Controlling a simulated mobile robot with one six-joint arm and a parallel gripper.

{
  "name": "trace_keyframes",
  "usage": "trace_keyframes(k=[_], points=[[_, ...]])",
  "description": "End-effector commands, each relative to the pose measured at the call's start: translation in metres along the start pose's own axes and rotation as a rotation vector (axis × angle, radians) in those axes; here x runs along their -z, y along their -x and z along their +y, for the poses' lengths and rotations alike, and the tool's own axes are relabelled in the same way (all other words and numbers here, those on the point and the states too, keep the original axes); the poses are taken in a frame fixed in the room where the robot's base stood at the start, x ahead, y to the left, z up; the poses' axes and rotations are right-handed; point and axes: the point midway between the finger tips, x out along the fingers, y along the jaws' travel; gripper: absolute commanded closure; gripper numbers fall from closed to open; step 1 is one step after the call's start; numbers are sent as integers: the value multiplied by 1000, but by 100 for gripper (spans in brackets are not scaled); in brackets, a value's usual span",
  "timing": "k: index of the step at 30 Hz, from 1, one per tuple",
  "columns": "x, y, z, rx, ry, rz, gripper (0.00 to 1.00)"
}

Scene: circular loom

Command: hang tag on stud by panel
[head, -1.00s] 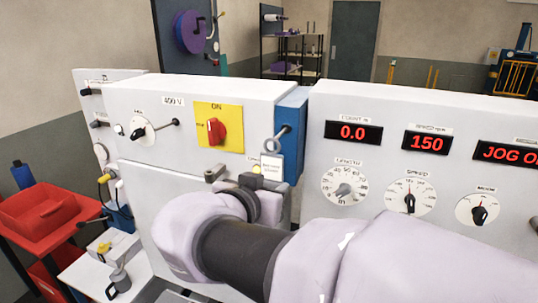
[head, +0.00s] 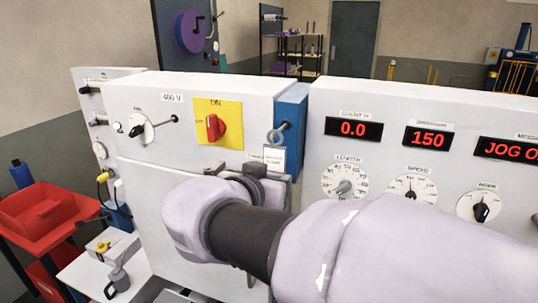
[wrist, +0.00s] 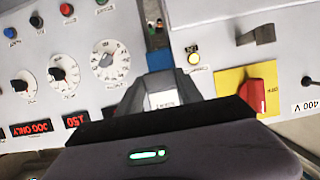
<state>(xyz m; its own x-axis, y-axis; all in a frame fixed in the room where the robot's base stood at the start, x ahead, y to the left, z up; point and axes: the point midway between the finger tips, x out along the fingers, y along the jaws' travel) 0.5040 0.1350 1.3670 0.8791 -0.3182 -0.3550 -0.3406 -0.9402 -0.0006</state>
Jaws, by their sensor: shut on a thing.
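The tag (head: 274,158) is a small white card with printed lines and a grey ring (head: 275,137) at its top. My gripper (head: 257,171) is shut on the tag near its lower part and holds it upright in front of the blue panel side. The dark stud (head: 286,126) sticks out of the blue strip (head: 291,106). The ring overlaps the stud's tip in the head view; I cannot tell whether it is around the stud or in front. In the wrist view the tag (wrist: 163,99) shows beyond my gripper's dark edge; the stud is not clear there.
A yellow plate with a red rotary switch (head: 213,127) is left of the tag. A grey handle (head: 217,172) juts out below it. The control panel with dials (head: 344,182) and red displays (head: 353,128) stands right. A red bin (head: 42,209) is at far left.

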Motion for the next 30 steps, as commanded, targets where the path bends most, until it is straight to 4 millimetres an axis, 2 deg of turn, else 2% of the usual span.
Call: trace_keyframes(k=[30], points=[[0, -9, 0, 1, 0, 0, 100]])
